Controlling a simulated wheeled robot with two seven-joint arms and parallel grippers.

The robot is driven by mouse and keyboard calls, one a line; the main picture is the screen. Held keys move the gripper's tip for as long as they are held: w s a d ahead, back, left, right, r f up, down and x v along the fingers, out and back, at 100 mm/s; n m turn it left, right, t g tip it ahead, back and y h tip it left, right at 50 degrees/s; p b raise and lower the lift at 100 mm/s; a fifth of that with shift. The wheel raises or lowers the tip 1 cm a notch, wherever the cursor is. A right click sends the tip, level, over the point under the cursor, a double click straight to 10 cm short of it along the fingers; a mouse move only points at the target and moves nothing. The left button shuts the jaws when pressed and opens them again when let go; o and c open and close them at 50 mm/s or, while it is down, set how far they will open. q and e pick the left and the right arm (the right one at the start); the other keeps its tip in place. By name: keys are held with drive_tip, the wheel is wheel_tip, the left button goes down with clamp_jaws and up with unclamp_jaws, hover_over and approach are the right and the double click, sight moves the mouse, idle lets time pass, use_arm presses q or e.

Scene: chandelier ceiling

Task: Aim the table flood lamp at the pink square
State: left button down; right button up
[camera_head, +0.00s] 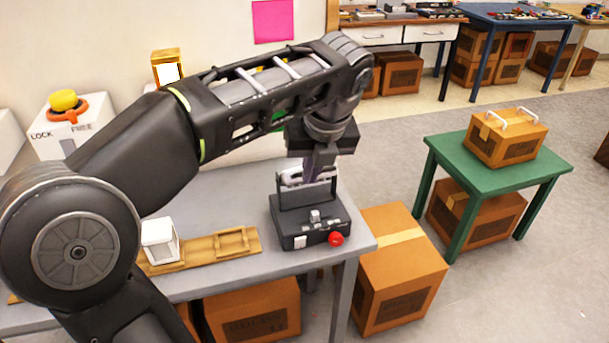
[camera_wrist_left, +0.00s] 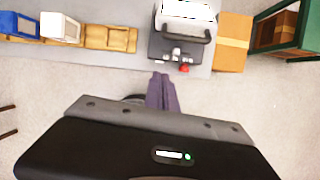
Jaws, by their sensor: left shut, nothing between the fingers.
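The pink square (camera_head: 272,20) is flat on the wall at the top of the head view. The table flood lamp has a dark base (camera_head: 313,227) with a red knob and small light controls, near the grey table's right corner. Its whitish head sits in a dark U-shaped bracket, mostly hidden behind my gripper in the head view; in the left wrist view the lamp head (camera_wrist_left: 186,12) shows at the top. My left gripper (camera_head: 319,172) points down at the lamp, shut and empty. Its fingers (camera_wrist_left: 163,92) also show in the wrist view; contact cannot be told.
A wooden rail (camera_head: 215,245) with a white block (camera_head: 160,240) lies on the grey table (camera_head: 235,195), left of the lamp. A lock box with a yellow knob (camera_head: 65,101) stands farther left. Cardboard boxes (camera_head: 392,270) and a green table (camera_head: 500,165) stand right.

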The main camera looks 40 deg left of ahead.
use_arm(q)
drive_tip(key=w+a+f, duration=0.3)
drive_tip(key=a+f, duration=0.2)
drive_tip(key=f, duration=0.1)
drive_tip(key=shift+w+f+p, duration=0.3)
drive_tip(key=shift+w+f, duration=0.05)
drive_tip(key=shift+f, duration=0.05)
drive_tip(key=shift+a, duration=0.1)
drive_tip(key=a+r+p, duration=0.1)
drive_tip(key=p, duration=0.3)
drive_tip(key=shift+w+h, duration=0.35)
drive_tip(key=shift+h, duration=0.05)
drive_tip(key=shift+d, duration=0.15)
